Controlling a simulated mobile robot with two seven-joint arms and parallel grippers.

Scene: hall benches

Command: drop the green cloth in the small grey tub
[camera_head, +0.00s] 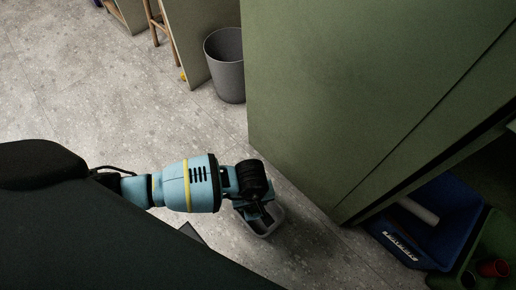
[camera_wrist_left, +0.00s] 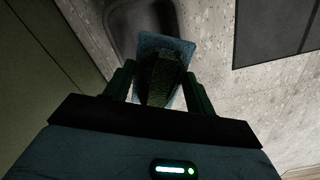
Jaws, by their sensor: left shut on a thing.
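In the left wrist view my left gripper (camera_wrist_left: 160,88) is shut on the green cloth (camera_wrist_left: 160,72), which hangs dark and bunched between the fingers. My right gripper is not in view.
A tall grey bin (camera_head: 228,70) stands farther back. Speckled floor at left is clear.

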